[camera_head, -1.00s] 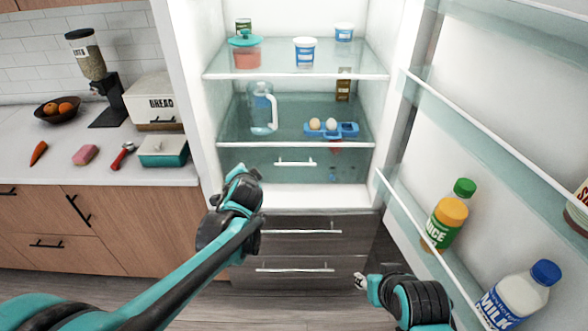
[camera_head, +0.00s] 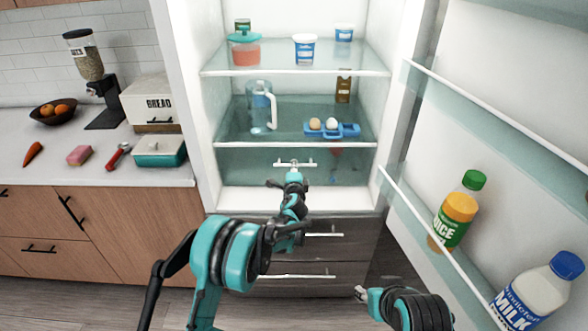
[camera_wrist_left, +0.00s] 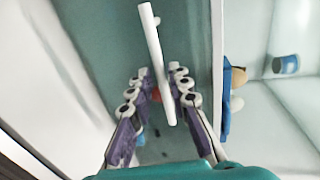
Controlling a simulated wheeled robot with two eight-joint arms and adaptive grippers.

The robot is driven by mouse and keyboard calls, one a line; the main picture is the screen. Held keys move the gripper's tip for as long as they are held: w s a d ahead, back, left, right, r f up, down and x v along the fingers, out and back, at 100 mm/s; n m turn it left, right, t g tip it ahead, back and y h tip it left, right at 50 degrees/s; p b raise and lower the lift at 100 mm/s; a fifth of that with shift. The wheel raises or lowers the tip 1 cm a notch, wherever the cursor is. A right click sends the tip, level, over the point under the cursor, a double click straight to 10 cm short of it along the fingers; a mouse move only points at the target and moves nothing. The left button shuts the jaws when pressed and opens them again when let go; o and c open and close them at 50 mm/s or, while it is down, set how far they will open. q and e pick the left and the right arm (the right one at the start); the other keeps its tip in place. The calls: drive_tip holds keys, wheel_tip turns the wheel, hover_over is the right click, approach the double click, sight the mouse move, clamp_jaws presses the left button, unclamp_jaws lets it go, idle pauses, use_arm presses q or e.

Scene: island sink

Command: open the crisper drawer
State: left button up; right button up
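The crisper drawer (camera_head: 245,168) is the clear teal drawer under the lowest fridge shelf, and it looks shut. Its white bar handle (camera_head: 308,163) sits at the middle of its front. My left gripper (camera_head: 294,174) is right at the handle, hiding part of the drawer front. In the left wrist view, the handle (camera_wrist_left: 151,40) runs lengthwise through the gap between the open fingers (camera_wrist_left: 160,82); neither finger clearly grips it. The drawer front (camera_wrist_left: 100,30) fills the background there. My right gripper (camera_head: 361,293) is low, right of centre, far from the drawer; its finger opening is unclear.
The fridge door (camera_head: 455,110) stands open at right, with a juice bottle (camera_head: 456,212) and a milk bottle (camera_head: 535,292) in its rack. A pitcher (camera_head: 261,105) and an egg tray (camera_head: 335,130) stand on the shelf above. Dark lower drawers (camera_head: 350,250) are shut below.

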use_arm(q)
drive_tip(key=shift+w+f, duration=0.25)
drive_tip(key=shift+w, duration=1)
clamp_jaws()
drive_tip(key=shift+s, duration=0.1)
